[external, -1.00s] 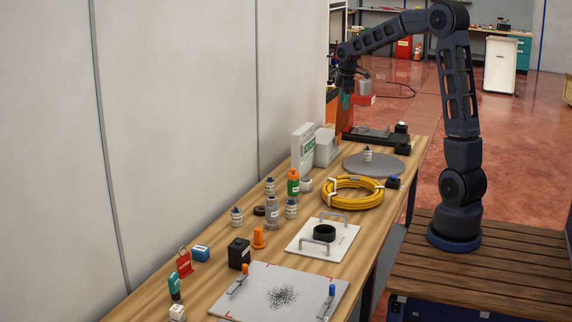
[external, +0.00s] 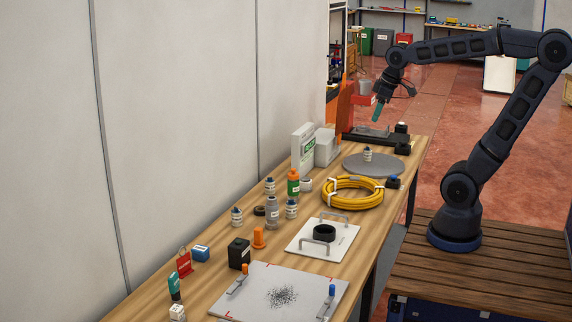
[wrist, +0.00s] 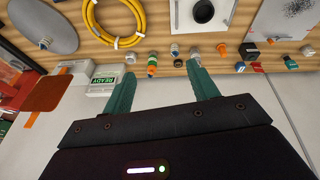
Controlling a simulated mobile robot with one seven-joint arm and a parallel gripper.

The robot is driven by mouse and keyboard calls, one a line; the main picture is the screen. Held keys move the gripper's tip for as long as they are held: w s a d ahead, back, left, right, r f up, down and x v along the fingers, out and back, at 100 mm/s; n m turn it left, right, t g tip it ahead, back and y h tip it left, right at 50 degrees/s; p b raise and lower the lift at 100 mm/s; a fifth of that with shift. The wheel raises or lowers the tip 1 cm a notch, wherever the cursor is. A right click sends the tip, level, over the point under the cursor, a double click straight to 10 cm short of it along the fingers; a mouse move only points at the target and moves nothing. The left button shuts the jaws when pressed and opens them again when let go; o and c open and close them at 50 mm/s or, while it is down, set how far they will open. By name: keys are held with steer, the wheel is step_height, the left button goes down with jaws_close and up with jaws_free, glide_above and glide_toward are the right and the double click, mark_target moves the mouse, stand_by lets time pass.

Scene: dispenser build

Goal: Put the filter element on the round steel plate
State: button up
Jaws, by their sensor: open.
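The round steel plate (external: 354,168) lies flat near the far end of the bench. A small pale, banded piece with a dark top (external: 367,154), which looks like a filter element, stands upright on it. Similar pieces stand by the wall side: one at the back (external: 270,187), one at the left (external: 237,217) and one at the right (external: 291,209). My gripper (external: 378,111) is in the air above the far end of the bench, apart from everything. In the wrist view its teal fingers (wrist: 164,90) are spread and empty; the plate (wrist: 35,22) shows at upper left.
A yellow hose coil (external: 352,193) lies in front of the plate. A handled white plate (external: 316,247) and a speckled board (external: 270,298) fill the front.

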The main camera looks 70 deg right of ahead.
steer(key=s+a+f+m, duration=0.1)
steer(key=s+a+f, duration=0.2)
steer(key=s, duration=0.5)
steer(key=shift+a+t+y, duration=0.4)
steer(key=shift+a, duration=0.3)
